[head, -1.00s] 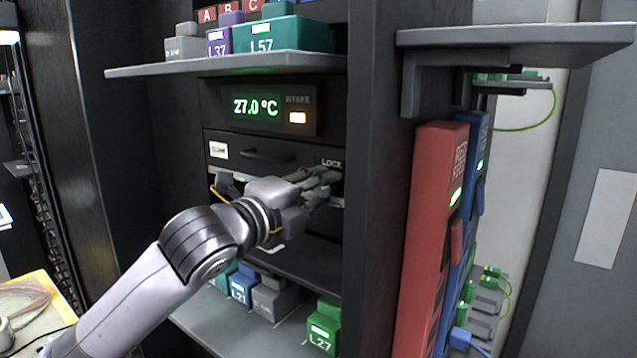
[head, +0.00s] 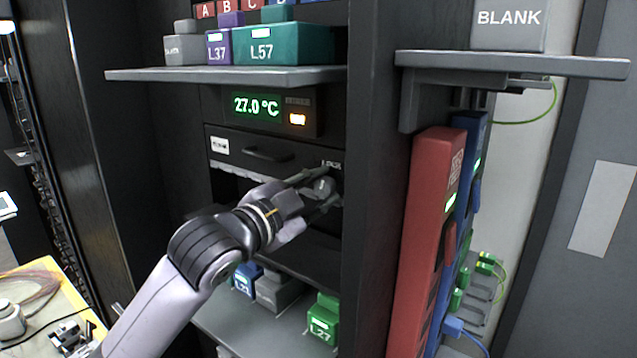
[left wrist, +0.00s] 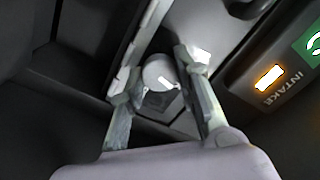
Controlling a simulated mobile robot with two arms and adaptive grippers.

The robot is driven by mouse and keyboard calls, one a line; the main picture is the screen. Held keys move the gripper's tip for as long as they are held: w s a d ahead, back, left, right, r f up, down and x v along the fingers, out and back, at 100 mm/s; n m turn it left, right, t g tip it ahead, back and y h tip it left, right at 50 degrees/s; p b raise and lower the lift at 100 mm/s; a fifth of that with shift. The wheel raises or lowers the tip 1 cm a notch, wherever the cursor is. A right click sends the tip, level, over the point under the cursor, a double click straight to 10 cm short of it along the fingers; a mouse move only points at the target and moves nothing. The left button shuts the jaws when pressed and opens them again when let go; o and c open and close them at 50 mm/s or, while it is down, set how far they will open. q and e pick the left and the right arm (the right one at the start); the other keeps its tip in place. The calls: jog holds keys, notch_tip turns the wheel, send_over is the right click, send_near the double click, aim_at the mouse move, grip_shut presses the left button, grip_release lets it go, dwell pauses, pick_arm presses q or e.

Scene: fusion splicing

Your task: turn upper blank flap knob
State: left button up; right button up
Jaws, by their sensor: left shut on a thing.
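The upper flap is a dark panel (head: 235,158) with a bar handle (head: 268,154), below the temperature display. A small grey round knob (head: 323,186) sits at its right end under the LOCK label (head: 331,164). In the left wrist view the knob (left wrist: 160,71) is pale, with a white mark on its face. My left gripper (head: 327,188) reaches in from the left, with one finger above and one below the knob. In the left wrist view its fingers (left wrist: 155,76) stand on either side of the knob, shut on it. My right gripper is out of view.
The 27.0 °C display (head: 256,106) and the lit INTAKE button (head: 297,119) sit just above. A grey shelf (head: 150,74) with labelled blocks juts out over them. Red (head: 432,220) and blue upright modules stand right of the dark cabinet post. A BLANK block (head: 508,22) sits at upper right.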

pick_arm(q)
jog(key=shift+n+p, duration=0.45)
jog(key=shift+n, duration=0.85)
jog(key=shift+f, duration=0.1)
jog(key=o, duration=1.2)
jog(key=shift+c, duration=0.2)
jog(key=v, duration=1.2)
